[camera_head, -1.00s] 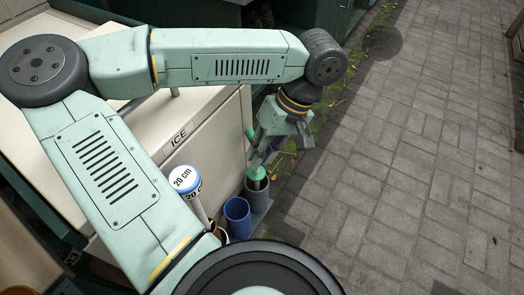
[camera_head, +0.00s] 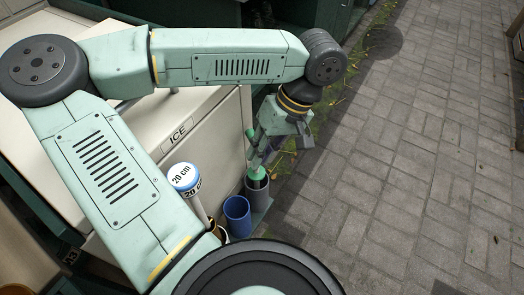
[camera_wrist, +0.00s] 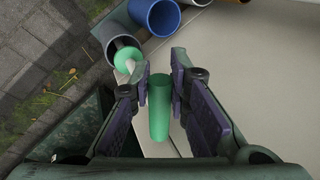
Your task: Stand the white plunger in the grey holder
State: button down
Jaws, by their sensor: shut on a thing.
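The white plunger has a green grip (camera_wrist: 158,108) and a green collar (camera_head: 257,173) on a pale shaft. My gripper (camera_head: 268,135) is shut on the green grip, which lies between its two fingers (camera_wrist: 164,88) in the wrist view. The grey holder (camera_head: 263,196) is an open tube below my gripper, and its rim also shows in the wrist view (camera_wrist: 108,58). The collar (camera_wrist: 128,60) sits at the mouth of this holder. The plunger's lower end is hidden, and I cannot tell how deep it reaches.
A blue holder (camera_head: 237,217) stands beside the grey one. Past it, a white-and-blue round top marked 20 cm (camera_head: 182,177) stands on a pale rod. A pale chest labelled ICE (camera_head: 207,143) borders the holders on the left. Paving (camera_head: 420,160) on the right is clear.

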jog(key=shift+f, duration=0.3)
jog(key=c, duration=1.4)
grip_release()
jog(key=shift+c, duration=0.2)
jog(key=o, duration=0.6)
jog(key=shift+c, duration=0.2)
jog(key=shift+r, duration=0.2)
jog(key=p+v, duration=0.4)
jog(key=v, duration=0.4)
jog(key=shift+d+r+p, duration=0.2)
jog(key=shift+r+p, duration=0.15)
jog(key=shift+p, duration=0.05)
